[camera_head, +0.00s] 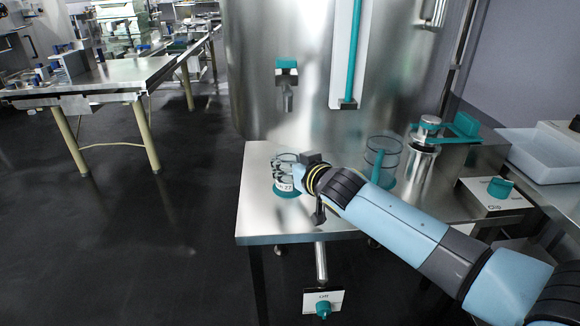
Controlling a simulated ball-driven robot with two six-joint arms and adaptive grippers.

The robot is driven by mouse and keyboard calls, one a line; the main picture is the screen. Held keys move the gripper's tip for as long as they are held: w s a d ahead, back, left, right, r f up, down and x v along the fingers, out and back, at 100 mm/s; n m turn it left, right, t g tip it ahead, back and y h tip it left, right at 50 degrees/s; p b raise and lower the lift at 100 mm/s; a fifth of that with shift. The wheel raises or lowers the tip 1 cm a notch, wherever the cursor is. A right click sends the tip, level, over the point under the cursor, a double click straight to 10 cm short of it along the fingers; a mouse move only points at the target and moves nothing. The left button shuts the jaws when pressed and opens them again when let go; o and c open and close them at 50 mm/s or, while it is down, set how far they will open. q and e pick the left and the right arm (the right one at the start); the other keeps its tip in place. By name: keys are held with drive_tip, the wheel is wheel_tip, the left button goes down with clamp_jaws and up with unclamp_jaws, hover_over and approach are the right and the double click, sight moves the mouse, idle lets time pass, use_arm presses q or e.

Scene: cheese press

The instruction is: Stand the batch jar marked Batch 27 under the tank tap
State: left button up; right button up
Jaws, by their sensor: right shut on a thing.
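The batch jar (284,186) is a small clear jar with a white label on which "27" can be read. It stands upright at, or very close to, the surface of the steel table (257,222), near its left part, over a teal round base. My right gripper (296,170) comes in from the right and is shut on the jar; its fingers are partly hidden. The tank tap (287,92), with a teal handle, sticks out of the big steel tank (270,40) above and behind the jar. My left gripper is not in view.
A glass cylinder with teal parts (383,157) stands behind my right arm, and a steel canister with a teal lever (428,134) stands to its right. A white tray (545,155) is at the far right. A switch marked Off (323,302) hangs below the table front.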

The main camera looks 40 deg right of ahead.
drive_tip(key=o, duration=1.3)
drive_tip(key=shift+s+r, duration=0.1)
drive_tip(key=shift+r, duration=0.05)
drive_tip(key=p+v, duration=0.1)
drive_tip(key=v, duration=1.1)
